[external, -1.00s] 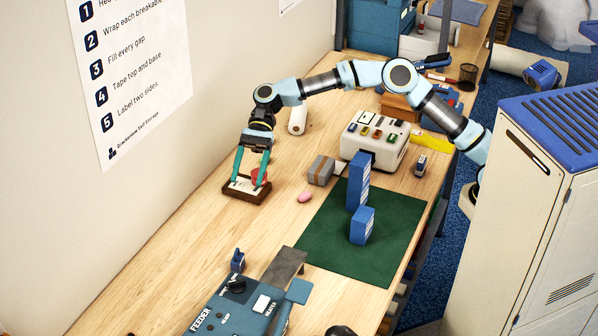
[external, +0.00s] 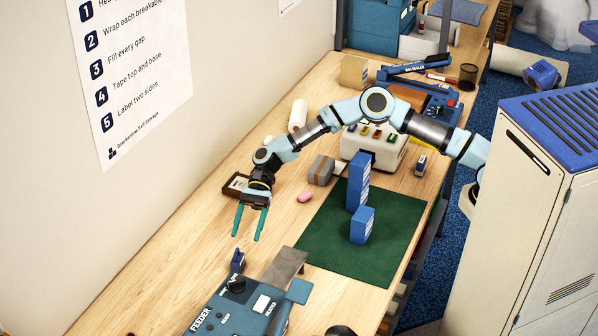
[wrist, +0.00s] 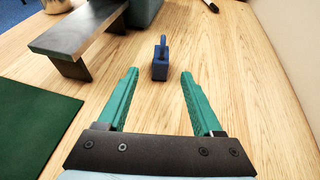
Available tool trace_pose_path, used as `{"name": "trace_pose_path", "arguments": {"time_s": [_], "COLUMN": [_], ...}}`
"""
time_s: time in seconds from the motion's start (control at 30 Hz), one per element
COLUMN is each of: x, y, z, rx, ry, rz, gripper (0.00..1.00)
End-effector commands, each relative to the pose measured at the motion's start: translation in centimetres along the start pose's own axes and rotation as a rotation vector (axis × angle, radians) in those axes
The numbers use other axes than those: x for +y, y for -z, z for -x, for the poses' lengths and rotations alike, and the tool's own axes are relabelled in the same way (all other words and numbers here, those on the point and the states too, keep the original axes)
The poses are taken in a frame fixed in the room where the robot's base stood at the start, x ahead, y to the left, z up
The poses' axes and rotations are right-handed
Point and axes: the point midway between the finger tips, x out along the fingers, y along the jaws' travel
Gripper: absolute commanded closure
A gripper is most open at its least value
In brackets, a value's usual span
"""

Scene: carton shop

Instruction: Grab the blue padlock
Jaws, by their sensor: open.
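The fingers appear apart from the padlock.
The feeder machine (external: 235,305) and its raised grey plate (external: 285,266) stand close to the padlock. A green mat (external: 330,242) holds blue boxes (external: 358,182). The wall bounds the left side.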

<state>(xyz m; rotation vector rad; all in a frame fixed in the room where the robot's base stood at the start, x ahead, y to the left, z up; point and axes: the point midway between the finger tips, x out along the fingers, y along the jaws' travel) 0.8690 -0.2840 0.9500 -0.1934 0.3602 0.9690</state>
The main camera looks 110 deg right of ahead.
Motion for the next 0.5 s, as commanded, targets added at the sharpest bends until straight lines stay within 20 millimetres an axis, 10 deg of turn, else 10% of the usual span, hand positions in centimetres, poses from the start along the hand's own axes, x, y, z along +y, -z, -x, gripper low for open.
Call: {"name": "trace_pose_path", "arguments": {"time_s": [0.5], "x": [-0.1], "y": [-0.4], "z": [-6.8], "rx": [-0.002], "ry": [-0.003], "rz": [-0.002], "gripper": [0.32]}}
